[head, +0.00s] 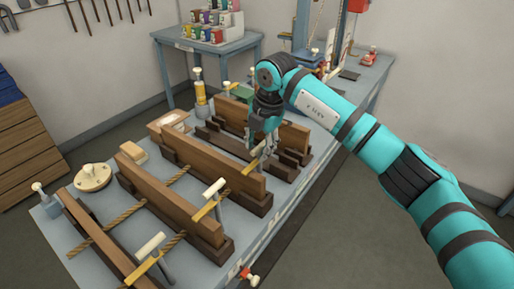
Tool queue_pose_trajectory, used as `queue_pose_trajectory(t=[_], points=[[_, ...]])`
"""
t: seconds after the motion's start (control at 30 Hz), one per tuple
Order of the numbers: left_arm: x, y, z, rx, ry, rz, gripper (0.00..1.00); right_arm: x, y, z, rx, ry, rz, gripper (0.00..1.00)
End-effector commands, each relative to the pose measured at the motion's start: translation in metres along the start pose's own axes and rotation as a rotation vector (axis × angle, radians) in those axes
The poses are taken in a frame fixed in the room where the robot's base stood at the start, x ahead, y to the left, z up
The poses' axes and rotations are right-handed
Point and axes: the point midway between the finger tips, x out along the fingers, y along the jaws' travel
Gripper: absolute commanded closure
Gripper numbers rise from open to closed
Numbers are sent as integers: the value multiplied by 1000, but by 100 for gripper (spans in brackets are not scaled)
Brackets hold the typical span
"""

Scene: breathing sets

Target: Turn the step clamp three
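The blue-grey workbench (236,248) carries several upright wooden boards (178,195) in dark brown bases. Clamps with yellow bars and pale T-handles sit along their near ends. One clamp (213,202) is at the middle board, and another (150,255) is at the front board. My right gripper (262,155) points down over the farther boards, at the yellow bar of a third clamp (248,169). The fingers hide most of that clamp's handle, and I cannot tell whether they grip it. No readable number marks the clamps. My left gripper is out of view.
Ropes (128,214) run between the boards. A round cream disc (92,177) and a yellow-and-white cylinder (200,92) stand along the bench's left side. A red-knobbed fitting (248,276) juts from the front edge. A back table (228,49) holds coloured containers. Floor is clear at right.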

Motion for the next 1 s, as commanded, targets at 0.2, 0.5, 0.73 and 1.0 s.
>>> queue_pose_trajectory(t=[0.2, 0.5, 0.73, 1.0], points=[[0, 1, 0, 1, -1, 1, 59, -48, 2, 0, -2, -4, 4, 62], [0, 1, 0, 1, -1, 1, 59, -98, 3, -1, -2, -2, 4, 62], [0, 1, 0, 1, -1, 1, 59, -108, 3, -1, -3, 0, 4, 62], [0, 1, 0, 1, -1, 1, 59, -105, 5, -4, -10, 10, 12, 62]])
